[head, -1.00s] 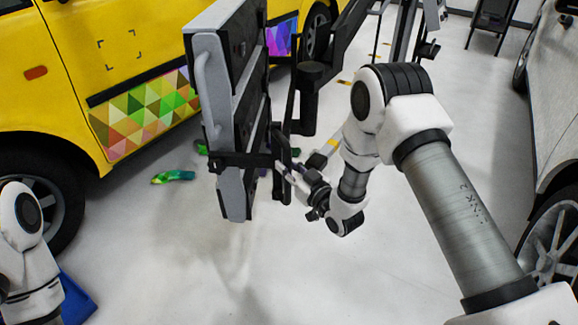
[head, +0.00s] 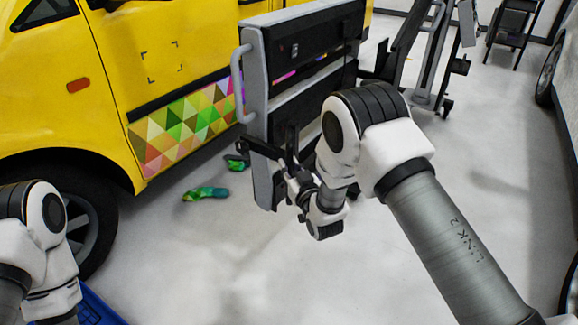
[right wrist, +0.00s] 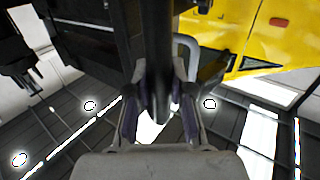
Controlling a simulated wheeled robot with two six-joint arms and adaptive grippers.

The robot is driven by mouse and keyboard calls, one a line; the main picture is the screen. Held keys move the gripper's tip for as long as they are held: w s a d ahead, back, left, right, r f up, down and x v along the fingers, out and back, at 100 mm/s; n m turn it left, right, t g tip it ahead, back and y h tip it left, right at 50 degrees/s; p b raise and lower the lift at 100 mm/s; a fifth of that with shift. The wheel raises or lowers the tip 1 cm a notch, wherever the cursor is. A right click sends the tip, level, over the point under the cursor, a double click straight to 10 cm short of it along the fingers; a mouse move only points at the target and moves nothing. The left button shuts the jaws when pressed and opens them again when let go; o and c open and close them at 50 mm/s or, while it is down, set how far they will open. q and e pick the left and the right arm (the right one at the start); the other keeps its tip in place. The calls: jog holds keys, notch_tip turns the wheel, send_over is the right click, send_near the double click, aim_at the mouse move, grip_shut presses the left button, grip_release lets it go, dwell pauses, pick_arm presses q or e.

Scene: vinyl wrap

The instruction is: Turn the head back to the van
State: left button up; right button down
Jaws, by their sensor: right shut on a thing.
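The head (head: 300,50), a tall dark panel with a grey frame and a grey side handle (head: 238,85), stands on a wheeled stand (head: 425,75). Its dark back face shows to me, and its grey edge is at the left. The yellow van (head: 215,50) is behind it, with a strip of coloured triangles (head: 185,125) along its side. My right gripper (head: 280,165) is at the head's lower back. In the right wrist view my right gripper (right wrist: 157,105) is shut on a black bar (right wrist: 158,50) of the head. My left gripper is out of view; only my left arm shows.
Crumpled green and coloured scraps (head: 205,194) lie on the floor beside the van. A blue bin (head: 95,310) is partly visible at the lower left. A grey vehicle (head: 568,90) is at the right edge. The floor in front of the head is open.

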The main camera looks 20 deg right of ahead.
jog(key=shift+f, duration=0.1)
jog(key=c, duration=1)
grip_release()
jog(key=shift+a, duration=0.1)
jog(key=s, duration=0.4)
jog(key=s+d, duration=0.1)
jog(key=s, duration=0.7)
jog(key=shift+d, duration=0.25)
